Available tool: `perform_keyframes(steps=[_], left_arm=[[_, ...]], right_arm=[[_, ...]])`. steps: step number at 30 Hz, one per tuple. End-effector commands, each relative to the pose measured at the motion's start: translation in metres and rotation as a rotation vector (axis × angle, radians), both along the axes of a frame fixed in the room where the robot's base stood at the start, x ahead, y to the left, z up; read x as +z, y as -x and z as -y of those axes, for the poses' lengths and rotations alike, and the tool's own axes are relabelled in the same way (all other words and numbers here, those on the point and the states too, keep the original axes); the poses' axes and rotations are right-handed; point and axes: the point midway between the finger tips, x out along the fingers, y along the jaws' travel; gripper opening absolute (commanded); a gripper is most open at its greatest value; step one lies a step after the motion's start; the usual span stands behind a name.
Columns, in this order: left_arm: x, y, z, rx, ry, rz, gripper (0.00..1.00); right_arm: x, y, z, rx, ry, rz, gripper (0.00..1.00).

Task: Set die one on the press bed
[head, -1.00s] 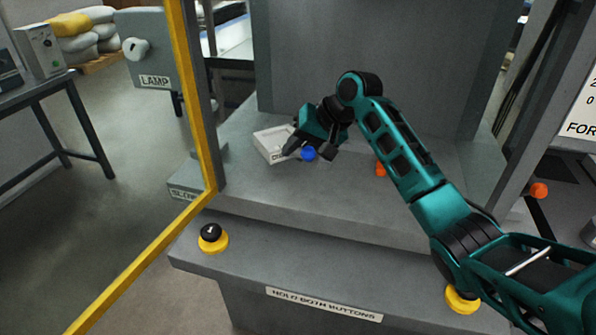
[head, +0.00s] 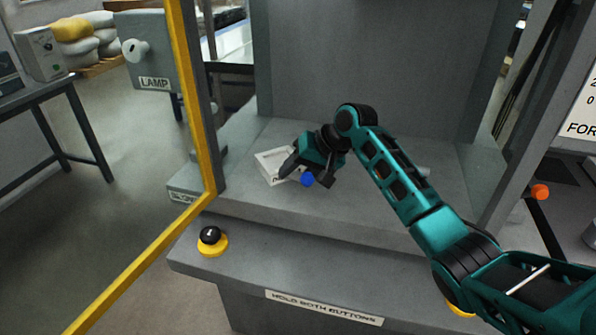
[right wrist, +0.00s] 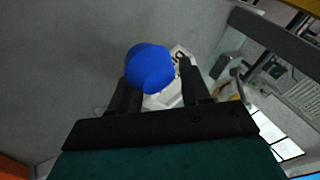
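A pale, flat, box-like die (head: 268,170), which I take for die one, is over or on the grey press bed (head: 235,185); its lettering is partly hidden. A blue round knob (head: 307,180) is at its right and moves with it. My right gripper (head: 306,174) has its fingers on either side at the die's right part, and it appears to hold it. In the right wrist view the blue knob (right wrist: 150,68) overlaps one finger, and the pale die (right wrist: 172,88) shows between and beyond the fingers. I cannot tell whether the die touches the bed. My left gripper is out of view.
A yellow guard post (head: 190,100) and a lamp box (head: 148,50) stand at left. A black-topped button (head: 211,236) is on the front ledge. An orange knob (head: 540,192) is at right. The bed's front middle is clear.

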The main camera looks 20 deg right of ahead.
Motion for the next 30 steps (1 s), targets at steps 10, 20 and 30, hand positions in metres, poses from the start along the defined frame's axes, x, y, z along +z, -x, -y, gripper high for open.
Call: perform_keyframes(steps=[10,20,30], left_arm=[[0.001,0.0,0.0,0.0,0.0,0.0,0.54],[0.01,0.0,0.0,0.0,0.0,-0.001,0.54],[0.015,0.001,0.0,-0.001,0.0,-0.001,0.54]], right_arm=[[0.003,0.001,0.002,-0.001,-0.001,0.002,0.53],[0.05,0.025,0.026,-0.001,0.002,0.004,0.53],[0.092,0.048,0.049,-0.001,-0.001,0.002,0.53]])
